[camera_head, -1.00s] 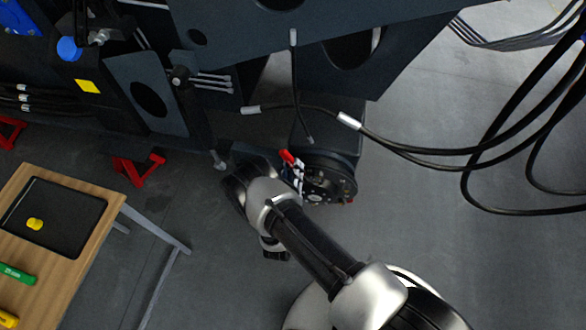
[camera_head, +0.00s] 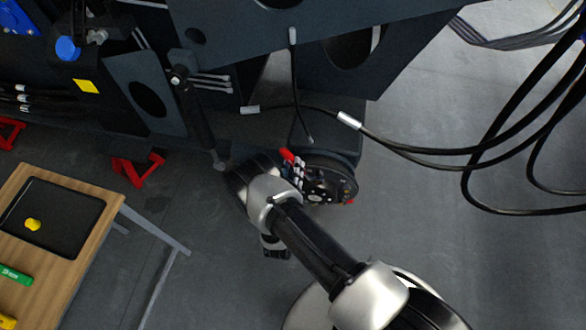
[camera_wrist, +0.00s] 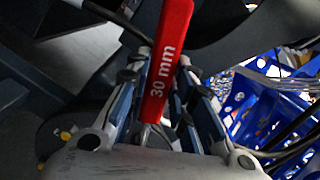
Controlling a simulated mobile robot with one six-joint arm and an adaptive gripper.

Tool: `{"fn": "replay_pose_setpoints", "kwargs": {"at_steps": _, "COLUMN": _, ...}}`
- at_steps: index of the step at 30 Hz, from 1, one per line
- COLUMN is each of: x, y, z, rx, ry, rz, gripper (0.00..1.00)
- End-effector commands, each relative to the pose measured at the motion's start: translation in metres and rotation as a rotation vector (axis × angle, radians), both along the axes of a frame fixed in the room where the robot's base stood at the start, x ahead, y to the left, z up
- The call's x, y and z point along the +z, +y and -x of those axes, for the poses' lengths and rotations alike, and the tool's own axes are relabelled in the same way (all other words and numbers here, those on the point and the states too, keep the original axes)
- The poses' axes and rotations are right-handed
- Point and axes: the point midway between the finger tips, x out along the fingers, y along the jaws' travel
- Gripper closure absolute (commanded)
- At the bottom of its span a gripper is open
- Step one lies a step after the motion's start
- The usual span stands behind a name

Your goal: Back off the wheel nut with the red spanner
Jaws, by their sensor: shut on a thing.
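The red spanner (camera_wrist: 168,55), marked 30 mm, stands between the fingers of my gripper (camera_wrist: 165,108) in the wrist view, and the fingers are shut on it. In the head view only a short red end of the spanner (camera_head: 286,154) shows, beside the dark round wheel hub (camera_head: 335,180). My gripper is at the hub's left side, largely hidden there by my own wrist. I cannot make out the wheel nut or whether the spanner's jaw is on it.
A wooden table (camera_head: 85,215) at the left bears a black tray (camera_head: 85,200), a yellow piece (camera_head: 33,225) and a green tool (camera_head: 15,275). Red stands (camera_head: 140,168) are under the chassis. Black hoses (camera_head: 410,152) hang at the right.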

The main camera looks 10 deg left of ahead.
Motion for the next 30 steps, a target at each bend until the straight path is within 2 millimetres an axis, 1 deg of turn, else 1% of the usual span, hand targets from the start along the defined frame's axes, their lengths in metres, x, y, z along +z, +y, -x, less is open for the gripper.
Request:
{"fn": "replay_pose_setpoints", "kwargs": {"at_steps": 21, "x": 0.000, "y": -0.001, "z": -0.022, "rx": -0.002, "ry": -0.003, "rz": -0.001, "gripper": 1.00}}
{"fn": "replay_pose_setpoints", "kwargs": {"at_steps": 30, "x": 0.001, "y": -0.001, "z": -0.027, "rx": 0.000, "ry": -0.002, "rz": -0.001, "gripper": 1.00}}
